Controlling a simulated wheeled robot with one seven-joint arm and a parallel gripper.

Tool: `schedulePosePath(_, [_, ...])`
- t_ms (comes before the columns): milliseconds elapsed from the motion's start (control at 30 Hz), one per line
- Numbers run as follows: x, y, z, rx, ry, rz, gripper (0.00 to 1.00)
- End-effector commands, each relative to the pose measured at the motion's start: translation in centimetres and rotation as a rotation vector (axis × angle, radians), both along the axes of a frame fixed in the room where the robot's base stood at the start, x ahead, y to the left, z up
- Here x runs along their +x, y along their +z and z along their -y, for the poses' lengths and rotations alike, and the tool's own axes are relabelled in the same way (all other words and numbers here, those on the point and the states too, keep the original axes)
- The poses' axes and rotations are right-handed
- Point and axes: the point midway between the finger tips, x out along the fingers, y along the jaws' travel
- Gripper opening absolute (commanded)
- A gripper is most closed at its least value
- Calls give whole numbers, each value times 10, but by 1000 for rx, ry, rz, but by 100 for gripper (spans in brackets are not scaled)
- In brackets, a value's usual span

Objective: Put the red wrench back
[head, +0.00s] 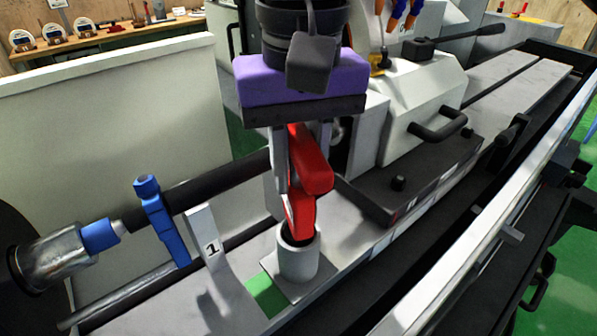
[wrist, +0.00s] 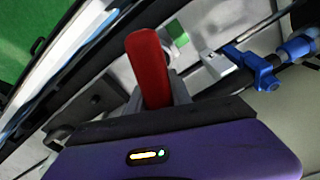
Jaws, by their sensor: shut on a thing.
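The red wrench (head: 310,170) is upright between the fingers of my gripper (head: 300,190). My gripper is shut on it and points down from its purple body. The wrench's lower end is at the mouth of a grey cylindrical holder (head: 298,258) on a square base; it seems to reach into the opening, but how deep I cannot tell.
A blue clamp (head: 162,222) on a dark bar and a white plate marked 1 (head: 205,238) stand left of the holder. A white machine housing (head: 415,110) with a black handle is to the right. A white panel (head: 110,130) stands behind at left.

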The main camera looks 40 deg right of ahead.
Motion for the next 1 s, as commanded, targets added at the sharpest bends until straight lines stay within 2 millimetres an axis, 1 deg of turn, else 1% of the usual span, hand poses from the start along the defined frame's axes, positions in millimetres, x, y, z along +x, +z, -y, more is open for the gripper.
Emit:
schedulePosePath(33, [0,-5,0,1,0,0,0])
schedulePosePath(100, [0,-8,0,0,0,2,0])
schedulePosePath(300, [0,-7,0,0,0,2,0])
schedulePosePath(433, [0,-11,0,1,0,2,0])
schedulePosePath(467, [0,-11,0,1,1,0,27])
schedulePosePath(500, [0,-11,0,0,0,1,35])
schedulePosePath(567, [0,-11,0,0,0,1,47])
schedulePosePath(867, [0,-10,0,0,0,1,47])
schedulePosePath(1000, [0,-2,0,0,0,2,47])
